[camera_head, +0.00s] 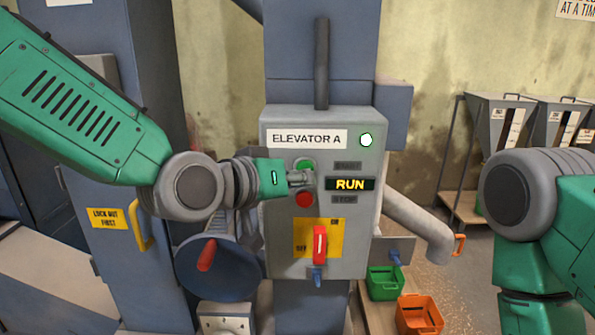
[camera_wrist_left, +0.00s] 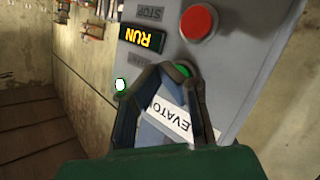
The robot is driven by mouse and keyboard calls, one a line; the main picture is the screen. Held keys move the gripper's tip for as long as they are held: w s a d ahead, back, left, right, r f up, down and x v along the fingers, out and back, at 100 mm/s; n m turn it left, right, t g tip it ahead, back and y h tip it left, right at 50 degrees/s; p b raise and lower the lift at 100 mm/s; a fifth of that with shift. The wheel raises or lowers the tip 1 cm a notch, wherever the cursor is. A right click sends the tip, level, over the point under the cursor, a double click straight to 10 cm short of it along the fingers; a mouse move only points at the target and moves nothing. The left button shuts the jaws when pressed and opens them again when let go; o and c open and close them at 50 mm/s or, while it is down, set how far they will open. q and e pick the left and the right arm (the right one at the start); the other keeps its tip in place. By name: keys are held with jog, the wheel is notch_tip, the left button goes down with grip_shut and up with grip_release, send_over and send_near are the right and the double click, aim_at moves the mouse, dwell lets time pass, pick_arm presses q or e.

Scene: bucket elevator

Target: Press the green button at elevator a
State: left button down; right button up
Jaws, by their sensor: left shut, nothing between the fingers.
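The grey control box of elevator A (camera_head: 280,240) is straight ahead in the head view. The red button (camera_head: 304,199) is just below the fingertips. In the left wrist view, the tips of my left gripper (camera_wrist_left: 172,68) are at the green button (camera_wrist_left: 184,70), which shows partly past them. I cannot tell whether they touch it. The display (camera_head: 350,184) is lit and reads RUN. My right gripper is out of view.
A red switch handle (camera_head: 320,245) sits on a yellow plate low on the box. A lit lamp (camera_head: 366,140) is at its upper right. A grey pipe (camera_head: 420,220) runs at the right. Green (camera_head: 384,283) and orange (camera_head: 420,315) crates stand below.

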pick_arm(q)
jog(key=shift+s+d, duration=1.05)
jog(key=shift+s, duration=1.45)
jog(key=s+a+f+n+g+y+b, duration=0.15)
jog(key=a+f, duration=0.25)
jog(key=f, duration=0.7)
jog(key=s+a+f+g+y+b, duration=0.1)
jog(key=s+a+f+y+b, duration=0.2)
jog(key=f, duration=0.7)
jog(key=s+a+f+n+g+y+b, duration=0.15)
jog(key=a+f, duration=0.35)
jog(key=f, duration=0.6)
jog(key=s+a+f+g+y+b, duration=0.2)
jog(key=s+a+f+g+b, duration=0.1)
jog(key=s+a+f, duration=0.5)
jog(key=s+a+f+g+y+b, duration=0.2)
jog(key=s+a+f, duration=0.7)
jog(key=s+f, duration=0.5)
notch_tip(320, 180, down, 2)
jog(key=shift+a+f+m+g+b, duration=0.1)
jog(key=shift+a+m+g+b, duration=0.3)
jog(key=shift+b, duration=0.6)
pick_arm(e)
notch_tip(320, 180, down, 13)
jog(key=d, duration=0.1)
